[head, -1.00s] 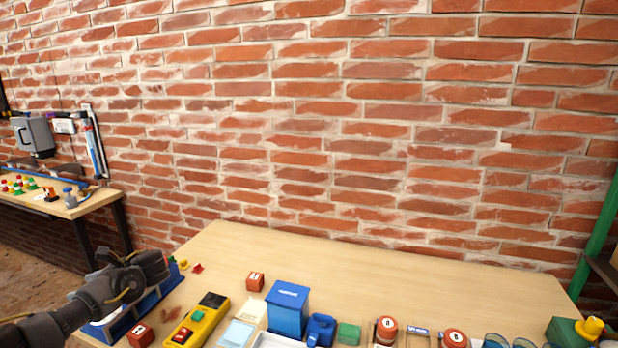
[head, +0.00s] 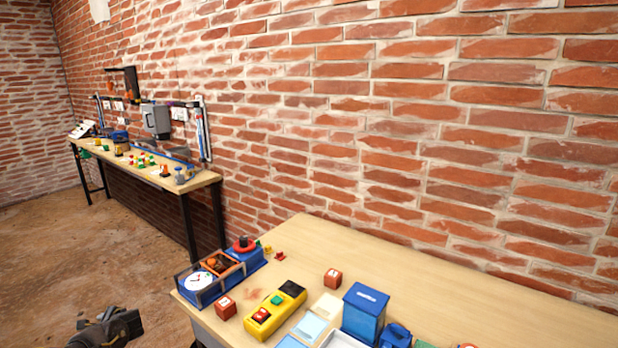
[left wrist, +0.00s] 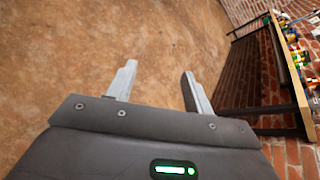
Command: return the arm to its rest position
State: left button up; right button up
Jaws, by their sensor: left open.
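My left arm shows as a dark piece low at the left of the head view, off the near left corner of the wooden table (head: 440,265) and apart from it. In the left wrist view my left gripper (left wrist: 158,72) has its two pale fingers spread apart. Nothing is between them, and bare brown floor lies beyond. My right gripper is in neither view.
On the table are a blue tray (head: 207,300) with a dial, a yellow control box (head: 275,310), red cubes and a blue box (head: 365,312). A second workbench (head: 200,181) stands along the brick wall. The floor (head: 90,250) at left is open.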

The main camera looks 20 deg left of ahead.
pick_arm(q)
jog(key=s+a+f+n+t+h, duration=0.1)
jog(key=s+a+f+n, duration=0.2)
jog(key=s, duration=0.7)
jog(key=s+a+f+n+t+h, duration=0.1)
jog(key=s+a+f, duration=0.3)
jog(key=s, duration=0.5)
jog(key=s+a+f+n+h, duration=0.1)
jog(key=s+f+n, duration=0.1)
jog(key=s+f, duration=0.6)
jog(key=s+d+f+n+h, duration=0.15)
jog(key=s+d+f, duration=0.25)
jog(key=d+f, duration=0.65)
jog(key=s+d+f+h, duration=0.35)
jog(key=d+f, duration=0.35)
jog(key=d, duration=0.7)
jog(key=s+d+f+h, duration=0.1)
jog(key=d+f, duration=0.2)
jog(key=d, duration=0.9)
jog(key=s+d+f+n+h, duration=0.1)
jog(key=d+f+h, duration=0.1)
jog(key=d, duration=1.1)
jog(key=s+d+f+n+h, duration=0.1)
jog(key=d+f, duration=0.3)
jog(key=d, duration=0.8)
jog(key=shift+d+g, duration=0.4)
